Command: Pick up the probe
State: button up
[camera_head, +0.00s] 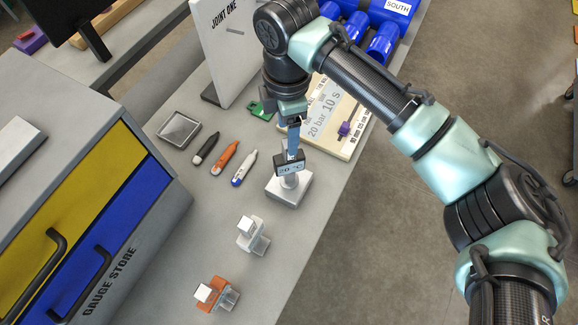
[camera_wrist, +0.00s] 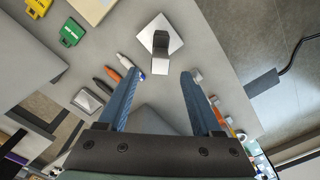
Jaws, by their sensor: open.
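The probe (camera_head: 291,164), a small dark unit with a "20 °C" display, stands upright on a pale square base (camera_head: 288,190) in the head view. In the wrist view the base (camera_wrist: 174,41) is a white square, and the probe (camera_wrist: 162,72) shows as a grey block on a dark post. My gripper (camera_head: 292,152) is right above and behind the display in the head view. In the wrist view its two blue fingers (camera_wrist: 162,75) are apart, with the probe's grey end between or just beyond the tips. Contact cannot be told.
Black (camera_head: 206,148), orange (camera_head: 224,157) and white-blue (camera_head: 244,168) pens lie left of the base. A metal tray (camera_head: 179,130), a white fitting (camera_head: 252,236) and an orange fitting (camera_head: 216,294) are also on the bench. A printed board (camera_head: 335,119) lies behind right.

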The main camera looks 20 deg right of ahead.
jog(key=p, duration=0.2)
send_over(289, 164)
jog(key=w, duration=0.1)
jog(key=f, duration=0.5)
jog(key=shift+w+d, duration=0.15)
jog(key=shift+d, duration=0.15)
grip_shut()
dwell(0.6)
